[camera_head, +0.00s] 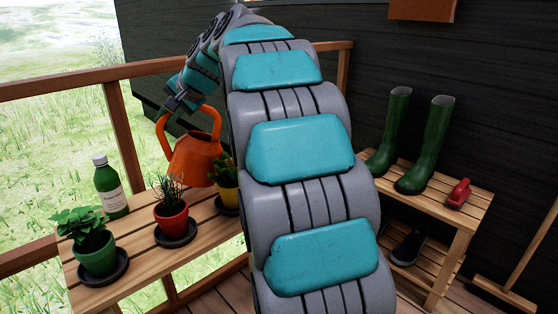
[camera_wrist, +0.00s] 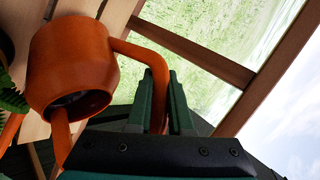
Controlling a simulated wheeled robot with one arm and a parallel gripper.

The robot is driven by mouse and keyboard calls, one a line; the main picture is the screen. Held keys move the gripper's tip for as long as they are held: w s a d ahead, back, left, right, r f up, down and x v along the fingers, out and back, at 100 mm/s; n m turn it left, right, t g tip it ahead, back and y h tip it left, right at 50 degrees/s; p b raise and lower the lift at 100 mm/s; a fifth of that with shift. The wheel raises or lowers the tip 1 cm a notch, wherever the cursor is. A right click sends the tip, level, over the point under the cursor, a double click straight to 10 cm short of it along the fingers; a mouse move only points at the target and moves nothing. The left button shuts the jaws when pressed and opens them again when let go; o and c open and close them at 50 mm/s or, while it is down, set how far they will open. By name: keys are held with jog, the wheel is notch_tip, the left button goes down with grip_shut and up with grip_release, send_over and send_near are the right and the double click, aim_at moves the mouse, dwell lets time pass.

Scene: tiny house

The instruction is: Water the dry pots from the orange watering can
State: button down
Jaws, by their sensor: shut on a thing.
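My gripper (camera_head: 176,104) is shut on the handle of the orange watering can (camera_head: 190,160) and holds it above the slatted bench, behind the red and yellow pots. The wrist view shows the fingers (camera_wrist: 160,100) around the handle and the can's round body (camera_wrist: 75,60) at upper left. Three potted plants stand on dark saucers: a green pot (camera_head: 97,257) with a leafy plant, a red pot (camera_head: 171,222) with a thin spiky plant, and a yellow pot (camera_head: 229,196), partly hidden by my arm. I cannot tell which soil is dry.
A green bottle (camera_head: 110,190) stands on the bench (camera_head: 137,246) behind the green pot. A wooden railing (camera_head: 60,82) runs behind. At right, a slatted rack (camera_head: 455,210) holds green boots (camera_head: 428,150) and a red object (camera_head: 458,193), with a dark shoe (camera_head: 408,247) below.

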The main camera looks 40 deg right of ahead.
jog(key=shift+d+r, duration=0.2)
jog(key=shift+r, duration=0.3)
jog(key=shift+s+d+r, duration=0.15)
jog(key=shift+d+r, duration=0.1)
jog(key=shift+r, duration=0.35)
dwell(0.6)
jog(key=f, duration=0.1)
jog(key=a+f, duration=0.1)
jog(key=f, duration=0.1)
jog(key=shift+w+a+f, duration=0.2)
jog(key=shift+a+f, duration=0.05)
jog(key=shift+a, duration=0.05)
jog(key=w+a+f+n+g+h+p, duration=0.1)
jog(key=w+a+f+h+p, duration=0.1)
jog(key=a+f+h+p, duration=0.1)
notch_tip(320, 180, down, 2)
jog(key=shift+w+a+g+p, duration=0.15)
jog(key=shift+a+g+p, duration=0.25)
jog(key=shift+a+p, duration=0.6)
jog(key=shift+a, duration=0.1)
